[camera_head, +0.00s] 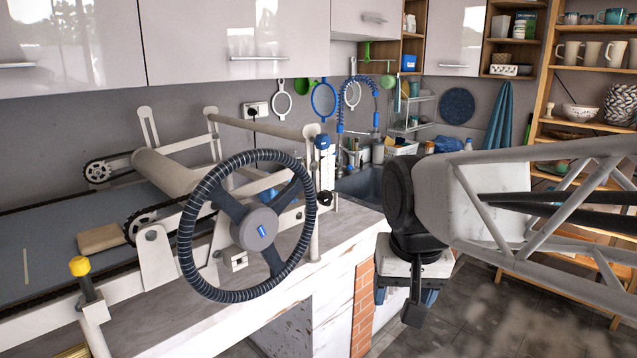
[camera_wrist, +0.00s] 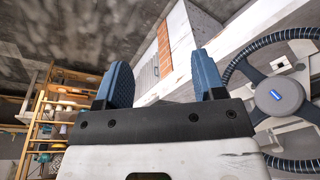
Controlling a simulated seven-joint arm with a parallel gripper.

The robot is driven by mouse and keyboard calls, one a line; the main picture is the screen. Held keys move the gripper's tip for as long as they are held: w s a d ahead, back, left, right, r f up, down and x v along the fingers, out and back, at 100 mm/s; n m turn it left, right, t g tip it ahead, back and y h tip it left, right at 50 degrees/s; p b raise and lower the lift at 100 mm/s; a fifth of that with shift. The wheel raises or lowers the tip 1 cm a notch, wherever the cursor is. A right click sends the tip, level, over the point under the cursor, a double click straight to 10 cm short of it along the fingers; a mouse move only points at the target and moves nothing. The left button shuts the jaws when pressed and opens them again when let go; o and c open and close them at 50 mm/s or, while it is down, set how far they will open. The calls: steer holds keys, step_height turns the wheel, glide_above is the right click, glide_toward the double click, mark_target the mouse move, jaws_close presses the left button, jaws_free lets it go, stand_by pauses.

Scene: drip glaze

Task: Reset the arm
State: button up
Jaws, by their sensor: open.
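My gripper (camera_wrist: 160,82) shows in the wrist view with its two blue fingers spread apart and nothing between them. In the head view my arm reaches in from the right, and the gripper hangs at its end, right of the counter; the blue fingers (camera_head: 428,297) are mostly hidden behind the wrist parts. The gripper is apart from the steering wheel of the slab roller. That wheel (camera_head: 187,240) has a dark wrapped rim and a grey hub with a blue label, and it also shows at the right of the wrist view (camera_wrist: 280,96).
The slab roller (camera_head: 157,255) stands on the counter (camera_head: 340,235) at the left, with a clay-coloured block (camera_head: 100,238) on its bed. A sink (camera_head: 360,186) lies behind. Wooden shelves (camera_head: 547,100) with mugs stand at the back right. The floor (camera_head: 480,325) right of the counter looks clear.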

steer(key=s+d+f, duration=0.6)
steer(key=s+f, duration=0.1)
steer(key=s, duration=0.2)
steer(key=shift+f, duration=0.4)
